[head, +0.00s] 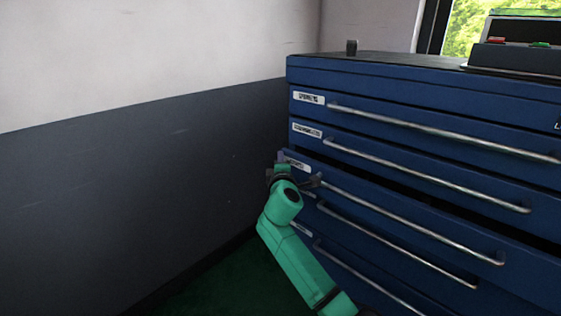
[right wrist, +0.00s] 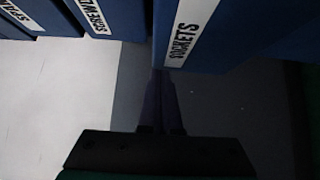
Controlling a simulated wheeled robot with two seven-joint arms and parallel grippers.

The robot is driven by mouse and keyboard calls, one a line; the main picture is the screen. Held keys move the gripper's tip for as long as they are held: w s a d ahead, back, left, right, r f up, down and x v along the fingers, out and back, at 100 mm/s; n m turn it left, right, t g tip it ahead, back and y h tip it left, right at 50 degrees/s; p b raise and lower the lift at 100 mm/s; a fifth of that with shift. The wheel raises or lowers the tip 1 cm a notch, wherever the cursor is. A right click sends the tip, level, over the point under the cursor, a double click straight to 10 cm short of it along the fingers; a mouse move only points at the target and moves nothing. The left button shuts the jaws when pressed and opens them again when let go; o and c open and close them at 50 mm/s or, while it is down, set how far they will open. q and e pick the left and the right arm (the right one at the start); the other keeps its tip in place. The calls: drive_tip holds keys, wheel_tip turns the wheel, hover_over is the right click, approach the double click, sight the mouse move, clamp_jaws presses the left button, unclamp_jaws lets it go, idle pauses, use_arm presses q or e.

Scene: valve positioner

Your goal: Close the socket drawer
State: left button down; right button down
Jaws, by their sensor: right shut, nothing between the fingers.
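The socket drawer (head: 400,204) is the third from the top in the blue cabinet. It stands out from the drawers above, with a dark gap over its top edge. Its SOCKETS label (right wrist: 190,30) reads clearly in the right wrist view. My right gripper (head: 281,160) is at the left end of this drawer's front, beside the label. In the right wrist view its fingers (right wrist: 160,82) are together and empty, with the tips close to the drawer's lower edge in that picture. I cannot tell whether they touch it. My left gripper is not in view.
Long metal bar handles (head: 430,185) project from the other drawers. A grey and white wall (head: 140,170) stands close on the left. Green floor (head: 200,285) shows below.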

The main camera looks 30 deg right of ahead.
sight(292, 157)
drive_tip(key=d, duration=0.2)
drive_tip(key=w+d, duration=0.1)
drive_tip(key=d, duration=0.1)
drive_tip(key=shift+w+d, duration=0.15)
drive_tip(key=shift+d, duration=0.05)
drive_tip(key=shift+d+r, duration=0.1)
drive_tip(key=shift+r, duration=0.1)
drive_tip(key=shift+f, duration=0.1)
